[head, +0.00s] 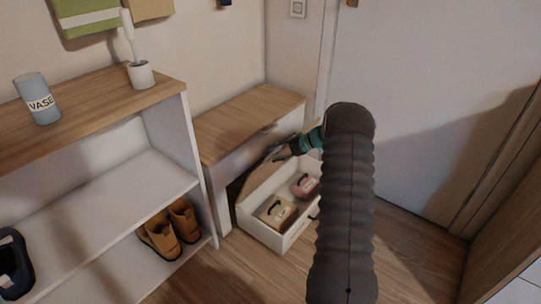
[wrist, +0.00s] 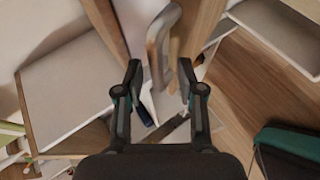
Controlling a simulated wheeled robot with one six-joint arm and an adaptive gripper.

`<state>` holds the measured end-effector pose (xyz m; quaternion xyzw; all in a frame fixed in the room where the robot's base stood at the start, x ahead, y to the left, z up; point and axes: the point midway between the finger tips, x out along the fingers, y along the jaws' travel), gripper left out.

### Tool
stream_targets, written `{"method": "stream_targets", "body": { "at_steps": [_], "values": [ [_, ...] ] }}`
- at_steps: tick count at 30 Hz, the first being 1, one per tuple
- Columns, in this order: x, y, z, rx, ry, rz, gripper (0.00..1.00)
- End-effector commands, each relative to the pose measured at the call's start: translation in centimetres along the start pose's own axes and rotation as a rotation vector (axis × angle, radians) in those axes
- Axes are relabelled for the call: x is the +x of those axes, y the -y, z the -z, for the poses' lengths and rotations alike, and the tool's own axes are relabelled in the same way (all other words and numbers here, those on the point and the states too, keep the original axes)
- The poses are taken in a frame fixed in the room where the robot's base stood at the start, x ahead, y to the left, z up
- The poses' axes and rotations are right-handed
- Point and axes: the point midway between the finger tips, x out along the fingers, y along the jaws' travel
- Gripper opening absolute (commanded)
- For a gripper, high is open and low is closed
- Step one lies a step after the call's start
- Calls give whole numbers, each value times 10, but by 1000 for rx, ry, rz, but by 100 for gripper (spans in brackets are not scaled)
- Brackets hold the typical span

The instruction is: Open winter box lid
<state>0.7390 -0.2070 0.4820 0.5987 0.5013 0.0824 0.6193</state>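A white drawer (head: 262,232) stands pulled out under the wood-topped bench. Inside are a beige box (head: 277,214) with a dark handle and a label, and a reddish box (head: 305,186) with a dark handle. The labels are too small to read, so I cannot tell which is the winter box. Both boxes look closed. My gripper (head: 282,154) is above the back of the drawer, near the bench edge, apart from both boxes. In the wrist view my gripper (wrist: 160,78) is open, fingers spread. A curved greyish-brown bar (wrist: 157,42) shows just beyond the fingertips; I cannot tell whether they touch it.
The bench top (head: 243,122) is bare and close to my gripper. A shelf unit (head: 185,140) at left holds a vase (head: 39,100), a white brush in a cup (head: 141,75) and brown boots (head: 170,232). A white door (head: 430,90) stands behind. The wood floor at right is clear.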

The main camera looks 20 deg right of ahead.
Motion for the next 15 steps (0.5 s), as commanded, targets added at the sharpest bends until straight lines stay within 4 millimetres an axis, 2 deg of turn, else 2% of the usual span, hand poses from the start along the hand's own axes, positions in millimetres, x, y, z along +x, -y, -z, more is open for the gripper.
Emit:
{"method": "stream_targets", "body": {
  "at_steps": [4,8,15],
  "values": [
    [-2,-1,0,-2,1,0,38],
    [-13,-1,0,-1,2,-2,38],
    [-59,0,0,-1,5,-2,38]
  ]
}}
